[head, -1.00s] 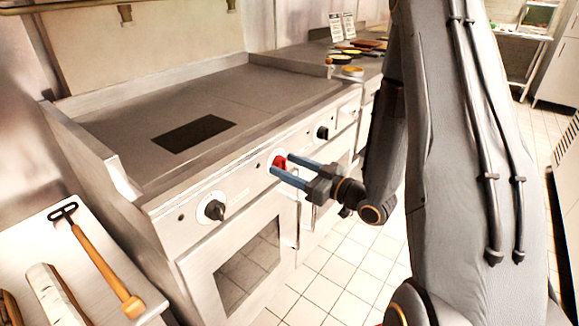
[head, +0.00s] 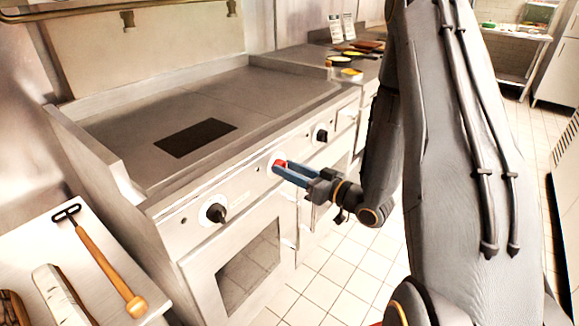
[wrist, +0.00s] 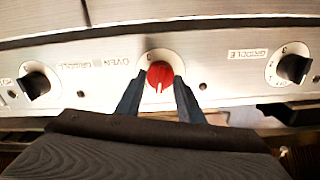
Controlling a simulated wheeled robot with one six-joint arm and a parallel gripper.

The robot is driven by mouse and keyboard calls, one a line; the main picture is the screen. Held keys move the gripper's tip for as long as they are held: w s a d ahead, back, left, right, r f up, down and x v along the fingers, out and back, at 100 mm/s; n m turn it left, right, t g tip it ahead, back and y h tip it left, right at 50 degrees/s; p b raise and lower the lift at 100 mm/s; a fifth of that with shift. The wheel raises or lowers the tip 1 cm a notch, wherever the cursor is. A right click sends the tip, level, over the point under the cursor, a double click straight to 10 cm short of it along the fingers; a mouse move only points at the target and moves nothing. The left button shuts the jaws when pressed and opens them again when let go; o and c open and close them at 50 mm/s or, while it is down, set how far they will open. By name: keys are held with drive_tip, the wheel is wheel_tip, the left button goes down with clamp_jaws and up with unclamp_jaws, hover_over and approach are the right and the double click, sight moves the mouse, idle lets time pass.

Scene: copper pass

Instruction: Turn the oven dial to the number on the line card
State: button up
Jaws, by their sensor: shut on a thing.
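The red oven dial (head: 277,163) is on the front panel of the range, under the word OVEN. In the wrist view the dial (wrist: 160,76) has a pale pointer mark facing down toward my gripper. My gripper (head: 280,168) is shut on the dial, one blue finger on each side; both fingers also show in the wrist view (wrist: 157,82). Two small white cards (head: 341,28) stand at the back of the far counter. Their print is too small to read, and I cannot tell which is the line card.
Black griddle knobs flank the dial, one at the left (head: 215,212) and one at the right (head: 321,134). An oven door (head: 245,270) is below. A wooden-handled scraper (head: 100,258) lies on the counter at the left. Pans and small containers (head: 351,74) stand on the far counter.

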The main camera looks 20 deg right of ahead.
drive_tip(key=shift+w+d+m+p, duration=0.1)
drive_tip(key=shift+m+p, duration=2.1)
drive_tip(key=shift+m, duration=1.4)
drive_tip(key=o, duration=1)
drive_tip(key=shift+o, duration=0.2)
drive_tip(key=shift+d, duration=0.1)
drive_tip(key=v, duration=0.7)
drive_tip(key=shift+s+b, duration=0.3)
drive_tip(key=shift+b, duration=0.15)
